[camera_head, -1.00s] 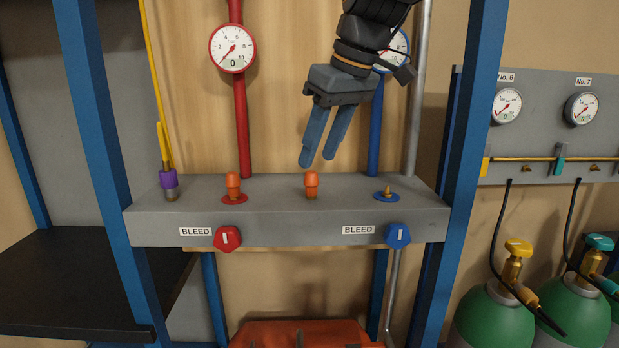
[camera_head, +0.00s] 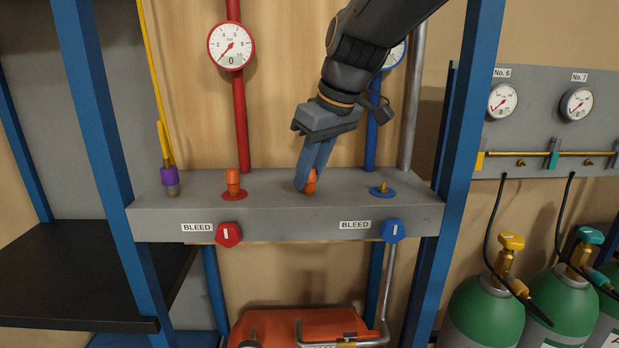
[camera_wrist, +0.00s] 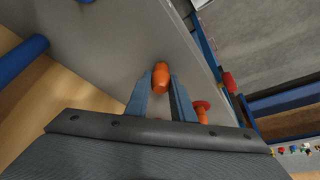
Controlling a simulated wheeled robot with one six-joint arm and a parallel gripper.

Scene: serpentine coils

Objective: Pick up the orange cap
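An orange cap (camera_head: 310,182) stands upright at the middle of the grey ledge (camera_head: 270,215), with no coloured ring around its foot. My gripper (camera_head: 306,188) reaches down to it with its blue-grey fingers, which partly hide it. In the wrist view the orange cap (camera_wrist: 160,78) lies between the two fingertips (camera_wrist: 160,84), one on either side. The fingers are apart; I cannot tell whether they touch the cap. A second orange cap (camera_head: 233,182) stands to the left, on a red ring; it also shows in the wrist view (camera_wrist: 201,112).
A bare brass fitting (camera_head: 383,188) on a blue ring is to the right. A purple fitting (camera_head: 169,177) with a yellow line is at the left end. Red (camera_head: 229,234) and blue (camera_head: 394,230) bleed knobs are on the front face. Blue posts flank the ledge.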

